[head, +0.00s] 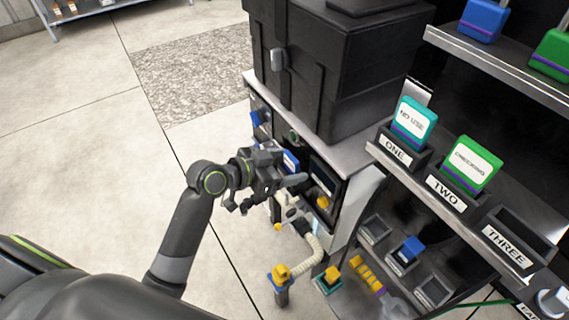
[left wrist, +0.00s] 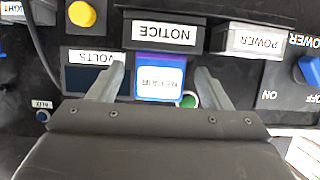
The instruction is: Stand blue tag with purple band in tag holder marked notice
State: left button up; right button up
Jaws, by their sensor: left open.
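The blue tag (left wrist: 160,78) has a white label reading REPAIR, upside down in the left wrist view, and a purple band along its edge beside the holder. Its blue and white face also shows in the head view (head: 290,160). The black tag holder marked NOTICE (left wrist: 165,36) is right against the band end, and the tag appears to stand in it. How deep it sits is hidden. My left gripper (left wrist: 160,82) is open, with one finger on each side of the tag and a gap to both. My right gripper is not in view.
A POWER label block (left wrist: 250,40), blue knob (left wrist: 309,69), VOLTS display (left wrist: 85,78) and green button (left wrist: 188,101) surround the holder. In the head view, a shelf (head: 400,165) with teal and green tags stands right. A corrugated hose (head: 308,258) hangs below the gripper.

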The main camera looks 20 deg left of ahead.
pick_arm(q)
jog(key=shift+s+a+r, duration=0.1)
jog(key=shift+s+a, duration=0.05)
jog(key=shift+a, duration=0.05)
jog(key=p+v, duration=0.2)
jog(key=v, duration=1.5)
jog(key=shift+p, duration=0.3)
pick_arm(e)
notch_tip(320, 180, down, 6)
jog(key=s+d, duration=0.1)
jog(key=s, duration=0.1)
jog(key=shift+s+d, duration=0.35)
pick_arm(q)
jog(key=shift+d+r, duration=0.1)
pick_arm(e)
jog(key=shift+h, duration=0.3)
